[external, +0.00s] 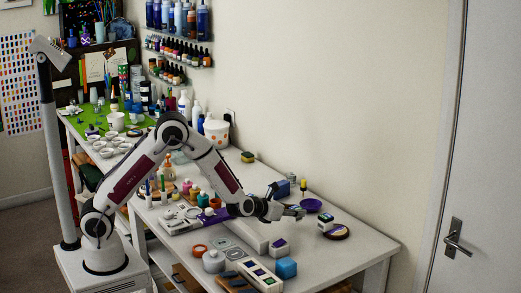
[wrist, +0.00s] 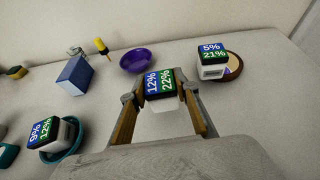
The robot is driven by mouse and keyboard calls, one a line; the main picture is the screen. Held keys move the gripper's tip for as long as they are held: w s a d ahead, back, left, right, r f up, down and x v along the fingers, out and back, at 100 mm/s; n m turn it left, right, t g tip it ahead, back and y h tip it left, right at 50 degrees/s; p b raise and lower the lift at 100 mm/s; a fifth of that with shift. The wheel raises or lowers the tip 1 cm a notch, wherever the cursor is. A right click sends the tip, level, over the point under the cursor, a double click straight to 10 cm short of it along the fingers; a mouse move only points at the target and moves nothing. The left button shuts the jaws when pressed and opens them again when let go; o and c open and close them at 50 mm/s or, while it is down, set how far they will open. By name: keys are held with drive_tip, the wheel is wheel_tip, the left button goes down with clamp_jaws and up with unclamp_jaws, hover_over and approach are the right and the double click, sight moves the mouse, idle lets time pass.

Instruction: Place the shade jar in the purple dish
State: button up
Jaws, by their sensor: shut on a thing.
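The purple dish (external: 311,205) sits near the back of the white table, just past my gripper (external: 297,211). In the wrist view the dish (wrist: 138,62) looks empty and lies beyond the fingers, slightly left. My gripper (wrist: 163,103) is shut on a white jar (wrist: 160,84) with a blue and green top reading 12% and 22%. The jar is between the fingertips and apart from the dish in the picture; its height above the table is hard to tell. In the external view the held jar is mostly hidden by the gripper.
A similar jar (wrist: 211,60) reading 5% and 21% stands on a round brown dish (wrist: 235,66) at right. Another (wrist: 50,131), reading 9% and 12%, sits in a teal dish (wrist: 72,149). A blue box (wrist: 75,75) and yellow-handled tool (wrist: 101,46) stand left of the purple dish.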

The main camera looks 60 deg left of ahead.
sight(294, 218)
drive_tip(key=shift+f, duration=1.4)
drive_tip(key=shift+f, duration=0.15)
drive_tip(key=o, duration=1.2)
drive_tip(key=shift+c, duration=0.2)
drive_tip(key=shift+v, duration=1.1)
drive_tip(key=v, duration=0.3)
drive_tip(key=shift+s+d+r, duration=0.25)
drive_tip(key=shift+d+r, duration=0.1)
drive_tip(key=shift+d, duration=0.05)
drive_tip(key=shift+v, duration=0.9)
drive_tip(key=shift+a, duration=0.1)
